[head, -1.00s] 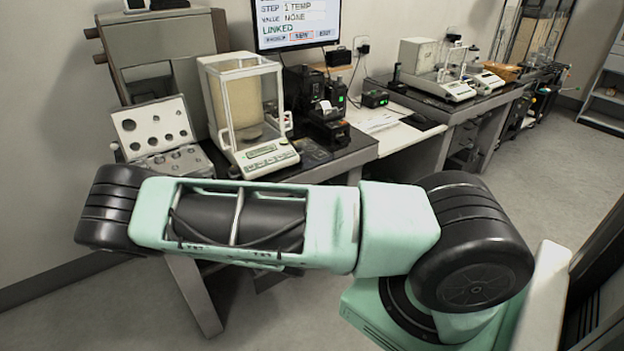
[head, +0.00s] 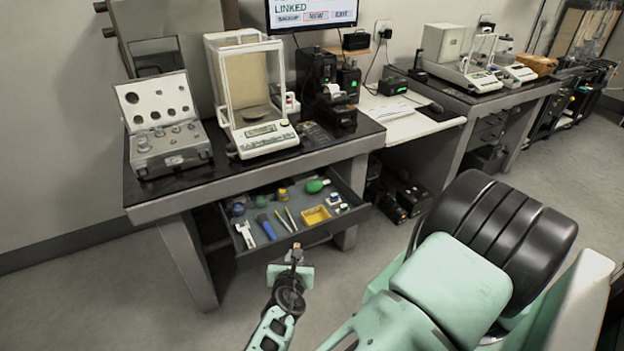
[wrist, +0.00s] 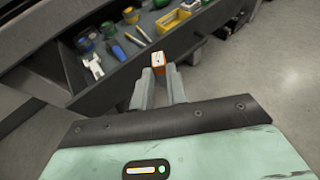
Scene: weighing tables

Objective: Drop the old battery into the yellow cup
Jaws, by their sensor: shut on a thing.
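My gripper (head: 294,264) is shut on a small orange and white block (wrist: 158,60), which looks like the old battery. The block sits at the fingertips in the wrist view, in front of the open drawer and apart from it. A yellow open-topped container (head: 316,215), likely the yellow cup, stands in the drawer's front right part. The wrist view shows it beyond the fingertips (wrist: 168,21). Its inside is too small to make out.
The open drawer (head: 240,252) also holds a white caliper-like tool (head: 245,235), a blue item (head: 266,227), pen-like sticks, jars and a green bulb (head: 316,186). The tabletop (head: 345,138) with a balance (head: 262,135) and weight case (head: 170,150) overhangs it. Floor in front is clear.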

